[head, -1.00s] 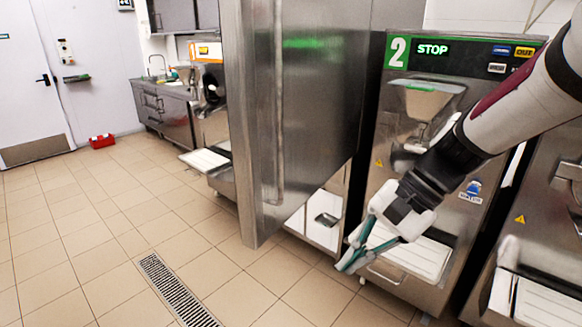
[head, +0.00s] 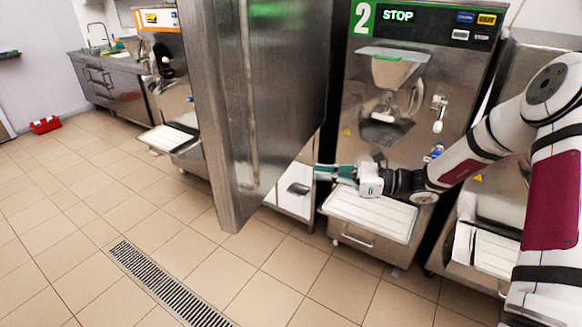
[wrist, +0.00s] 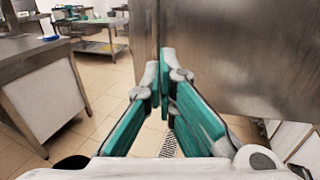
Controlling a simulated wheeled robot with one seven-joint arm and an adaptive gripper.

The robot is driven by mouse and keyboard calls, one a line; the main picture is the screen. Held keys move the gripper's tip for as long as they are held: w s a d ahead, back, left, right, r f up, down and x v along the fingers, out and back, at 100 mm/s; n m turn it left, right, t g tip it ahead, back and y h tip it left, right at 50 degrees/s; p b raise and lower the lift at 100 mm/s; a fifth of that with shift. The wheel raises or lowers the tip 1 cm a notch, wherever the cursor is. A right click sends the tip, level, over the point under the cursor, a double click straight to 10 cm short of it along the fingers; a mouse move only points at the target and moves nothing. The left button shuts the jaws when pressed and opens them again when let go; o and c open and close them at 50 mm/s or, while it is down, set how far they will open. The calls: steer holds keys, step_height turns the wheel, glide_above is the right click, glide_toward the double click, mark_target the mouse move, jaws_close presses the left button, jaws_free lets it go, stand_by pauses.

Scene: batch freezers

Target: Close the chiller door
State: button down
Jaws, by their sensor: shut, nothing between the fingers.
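The chiller door (head: 285,100) is a tall stainless steel panel that stands open, jutting into the room in the middle of the head view. A long vertical bar (head: 247,120) runs along it. In the wrist view the door's steel face (wrist: 235,55) fills the upper right. My gripper (head: 316,172) has green fingers pointing left toward the door's lower right part. In the wrist view the fingertips (wrist: 166,62) are together, empty, in front of the door near its vertical edge. I cannot tell whether they touch it. The chiller's inside is hidden behind the door.
Batch freezer 2 (head: 415,70) stands right of the door, with a white front tray (head: 370,215) below my gripper. Another machine (head: 165,80) stands left. A floor drain (head: 165,285) crosses the open tiles. The wrist view shows a steel counter (wrist: 40,50) at left.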

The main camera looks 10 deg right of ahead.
steer(key=p+x, duration=0.2)
steer(key=x, duration=1.1)
steer(key=shift+a, duration=0.25)
